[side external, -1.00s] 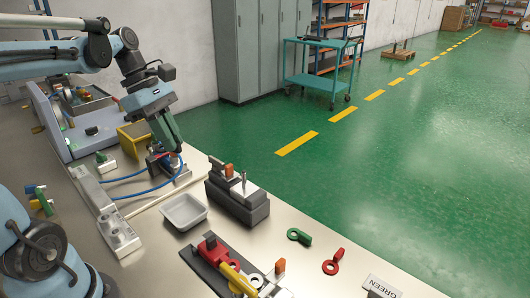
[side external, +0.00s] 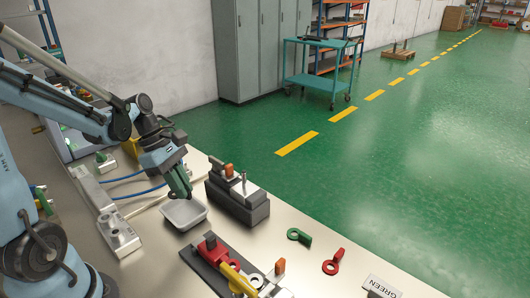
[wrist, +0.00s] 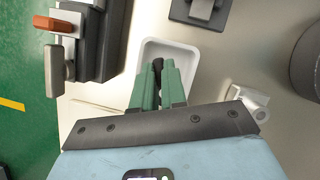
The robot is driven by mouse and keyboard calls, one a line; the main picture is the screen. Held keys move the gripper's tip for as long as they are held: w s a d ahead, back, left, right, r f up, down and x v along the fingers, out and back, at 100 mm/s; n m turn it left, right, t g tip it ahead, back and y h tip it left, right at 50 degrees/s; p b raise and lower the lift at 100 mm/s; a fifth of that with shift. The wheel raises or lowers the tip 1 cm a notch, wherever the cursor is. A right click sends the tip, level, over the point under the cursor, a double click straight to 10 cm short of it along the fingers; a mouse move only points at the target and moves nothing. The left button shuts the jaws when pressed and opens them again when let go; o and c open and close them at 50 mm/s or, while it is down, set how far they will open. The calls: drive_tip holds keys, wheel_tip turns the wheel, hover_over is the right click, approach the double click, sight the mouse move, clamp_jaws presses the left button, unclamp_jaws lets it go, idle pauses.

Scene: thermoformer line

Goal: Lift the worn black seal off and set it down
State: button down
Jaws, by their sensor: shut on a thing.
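My gripper (side external: 187,195) is at the small light-grey tray (side external: 169,222), with its green fingertips pointing down over the tray's far side. In the wrist view my gripper (wrist: 157,72) is shut on a small black piece, the worn black seal (wrist: 157,63), which shows between the fingertips. The tray (wrist: 188,48) lies behind the fingertips there and its visible floor looks empty. The seal cannot be made out in the side view. I cannot tell whether it touches the tray floor.
A dark block fixture with an orange-tipped lever (side external: 240,195) stands close right of the tray. A red and yellow clamp fixture (side external: 226,262) is in front. A green tag (side external: 299,236) and a red tag (side external: 333,262) lie on the bench. A metal rail (side external: 108,217) is at left.

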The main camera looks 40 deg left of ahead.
drive_tip(key=shift+f, duration=2.9)
drive_tip(key=c, duration=1.1)
unclamp_jaws()
drive_tip(key=v, duration=1.2)
drive_tip(key=shift+a, duration=0.1)
